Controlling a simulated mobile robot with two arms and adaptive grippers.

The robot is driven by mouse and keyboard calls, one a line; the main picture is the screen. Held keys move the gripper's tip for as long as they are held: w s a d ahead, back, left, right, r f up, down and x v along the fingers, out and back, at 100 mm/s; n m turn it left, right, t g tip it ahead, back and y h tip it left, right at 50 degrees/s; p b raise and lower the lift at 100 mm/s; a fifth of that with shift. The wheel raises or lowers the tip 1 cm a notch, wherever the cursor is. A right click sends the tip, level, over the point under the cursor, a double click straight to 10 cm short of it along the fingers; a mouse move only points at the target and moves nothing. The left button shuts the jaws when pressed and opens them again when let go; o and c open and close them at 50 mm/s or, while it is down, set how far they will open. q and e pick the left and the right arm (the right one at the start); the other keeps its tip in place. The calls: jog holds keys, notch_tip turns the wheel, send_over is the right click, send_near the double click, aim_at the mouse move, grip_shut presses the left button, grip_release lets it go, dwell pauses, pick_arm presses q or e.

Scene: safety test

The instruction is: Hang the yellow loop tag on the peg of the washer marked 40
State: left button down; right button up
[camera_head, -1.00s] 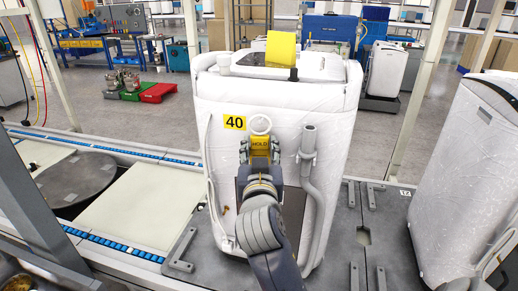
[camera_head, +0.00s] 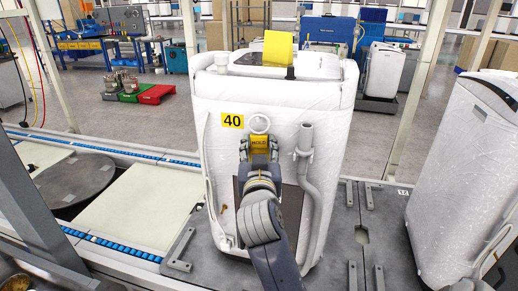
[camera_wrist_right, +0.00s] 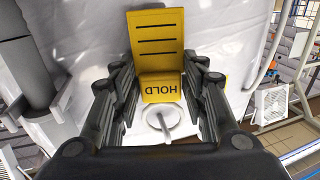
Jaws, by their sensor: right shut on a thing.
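The washer marked 40 (camera_head: 225,160) stands wrapped in white film in the middle of the head view, its yellow 40 label (camera_head: 232,121) on its front. My right gripper (camera_head: 259,147) is shut on the yellow HOLD tag (camera_head: 259,142), in front of the washer. The tag's white loop (camera_head: 260,123) stands above the tag, right of the label. In the right wrist view, the tag (camera_wrist_right: 156,50) is between my right fingers (camera_wrist_right: 162,72). A thin grey pin (camera_wrist_right: 165,127) shows within the loop's outline; I cannot tell whether it passes through. My left gripper is out of view.
A grey hose (camera_head: 305,160) runs down the washer's front, just right of my gripper. A yellow sheet (camera_head: 279,47) stands on the washer's top. Another wrapped washer (camera_head: 455,180) stands at the right. A pale flat panel (camera_head: 125,203) lies left of the washer.

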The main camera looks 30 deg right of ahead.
aim_at(259, 104)
jog(key=o, duration=1)
jog(key=shift+o, duration=0.2)
notch_tip(259, 104, up, 10)
